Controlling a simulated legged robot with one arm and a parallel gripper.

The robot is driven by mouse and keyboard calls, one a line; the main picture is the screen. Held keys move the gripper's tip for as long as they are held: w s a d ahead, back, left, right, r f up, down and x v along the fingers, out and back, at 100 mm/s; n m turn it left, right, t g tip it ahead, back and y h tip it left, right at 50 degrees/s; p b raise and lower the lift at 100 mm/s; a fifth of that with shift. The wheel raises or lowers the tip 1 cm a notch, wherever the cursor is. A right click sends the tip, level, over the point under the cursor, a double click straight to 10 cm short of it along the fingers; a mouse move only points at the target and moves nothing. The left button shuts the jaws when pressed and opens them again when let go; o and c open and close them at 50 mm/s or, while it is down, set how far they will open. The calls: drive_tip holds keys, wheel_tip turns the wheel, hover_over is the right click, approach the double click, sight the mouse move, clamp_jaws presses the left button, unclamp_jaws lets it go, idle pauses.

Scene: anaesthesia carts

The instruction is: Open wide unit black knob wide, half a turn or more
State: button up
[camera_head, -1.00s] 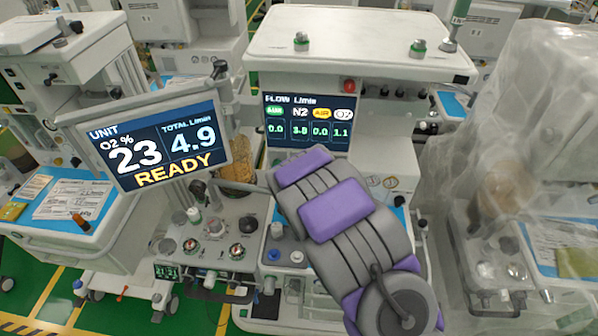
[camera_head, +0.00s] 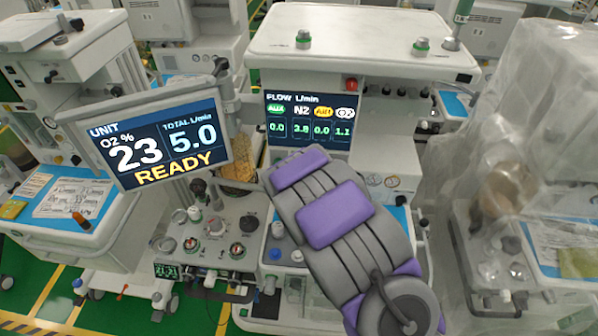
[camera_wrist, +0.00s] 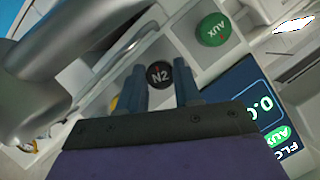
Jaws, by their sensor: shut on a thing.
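The black knob marked N2 (camera_wrist: 158,72) shows in the wrist view, with a small red mark near its top. My gripper (camera_wrist: 160,80) has one finger on each side of the knob and is shut on it. In the head view my own grey and purple arm hides the knob and the gripper. The flow screen (camera_head: 308,119) above it reads N2 at about 3.8. The unit screen (camera_head: 167,145) reads O2 23 %, total 5.0 L/min and READY.
A green AUX knob (camera_wrist: 213,29) sits close to the right of the N2 knob in the wrist view. A plastic-draped cart (camera_head: 520,150) stands at the right in the head view. Another cart (camera_head: 70,205) stands at the left.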

drive_tip(key=n+h+p, duration=0.2)
drive_tip(key=n+p, duration=0.1)
drive_tip(key=n, duration=0.1)
drive_tip(key=n+h+p, duration=0.3)
drive_tip(key=p, duration=0.1)
drive_tip(key=a+n+h+p, duration=0.1)
drive_tip(key=n+h+p, duration=0.1)
drive_tip(key=n+p, duration=0.2)
drive_tip(key=shift+a+r+n+h, duration=0.1)
drive_tip(key=shift+r+n+h, duration=0.05)
drive_tip(key=shift+n+h, duration=0.15)
idle(0.3)
drive_tip(key=shift+p, duration=0.3)
drive_tip(key=o, duration=1)
drive_tip(key=shift+a+f, duration=0.1)
drive_tip(key=shift+f, duration=0.1)
drive_tip(key=shift+o, duration=0.2)
